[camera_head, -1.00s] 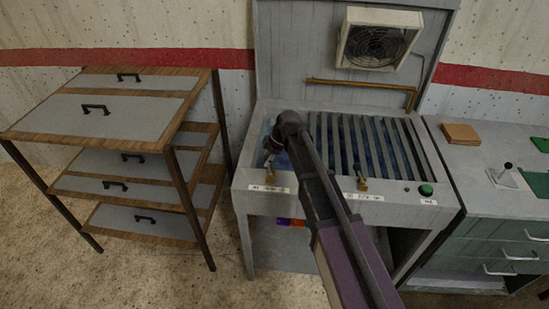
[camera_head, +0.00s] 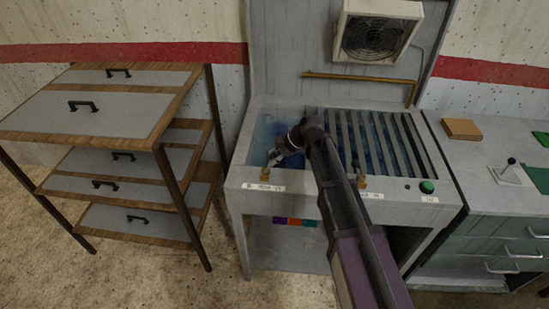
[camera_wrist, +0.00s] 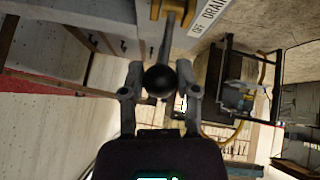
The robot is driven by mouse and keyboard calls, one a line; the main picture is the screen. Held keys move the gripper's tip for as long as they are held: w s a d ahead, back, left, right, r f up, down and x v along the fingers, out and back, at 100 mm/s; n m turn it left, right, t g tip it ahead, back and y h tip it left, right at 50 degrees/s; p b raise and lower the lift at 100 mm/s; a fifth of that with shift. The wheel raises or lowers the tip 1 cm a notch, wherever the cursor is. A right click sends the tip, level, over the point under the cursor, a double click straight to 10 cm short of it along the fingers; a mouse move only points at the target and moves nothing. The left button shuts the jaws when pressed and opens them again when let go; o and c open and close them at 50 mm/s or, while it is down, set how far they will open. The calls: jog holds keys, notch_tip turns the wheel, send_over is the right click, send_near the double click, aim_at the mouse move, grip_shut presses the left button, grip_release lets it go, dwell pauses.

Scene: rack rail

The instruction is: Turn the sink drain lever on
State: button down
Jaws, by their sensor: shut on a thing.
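The sink drain lever has a brass base (camera_head: 265,174) on the front left edge of the grey sink unit. In the wrist view its metal rod (camera_wrist: 166,42) ends in a black ball knob (camera_wrist: 160,82), beside a white label (camera_wrist: 208,17) reading "OFF DRAIN". My gripper (camera_wrist: 160,70) is shut on the knob, one finger on each side. In the head view my gripper (camera_head: 275,155) is just above and right of the base, and the lever leans to the right. The knob is hidden there.
A second brass lever (camera_head: 361,182) and a green button (camera_head: 427,187) are on the front panel's right. A slatted grate (camera_head: 385,140) covers the right of the sink. A wood-framed shelf unit (camera_head: 105,110) stands left, a counter (camera_head: 480,170) right.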

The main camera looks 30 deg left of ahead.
jog(key=shift+w+d+f, duration=0.25)
jog(key=shift+w+d, duration=0.1)
jog(key=shift+d, duration=0.2)
jog(key=shift+c, duration=1.7)
grip_release()
jog(key=shift+w, duration=0.15)
jog(key=shift+d, duration=0.1)
jog(key=d+m, duration=0.2)
jog(key=d, duration=0.3)
jog(key=w+d+f+m+t+h, duration=0.1)
jog(key=d+m, duration=0.1)
jog(key=d, duration=0.3)
jog(key=d+f+m+h, duration=0.1)
jog(key=d+m, duration=0.1)
jog(key=d, duration=0.3)
jog(key=shift+w+d+m, duration=0.3)
jog(key=shift+d+m, duration=0.1)
jog(key=s+d+f+m+h, duration=0.1)
jog(key=s+d+m, duration=0.3)
jog(key=d+m, duration=0.5)
jog(key=s+d+f+m+h, duration=0.1)
jog(key=s+d+m+h, duration=0.3)
jog(key=d, duration=2.2)
jog(key=m, duration=0.5)
jog(key=shift+t, duration=0.4)
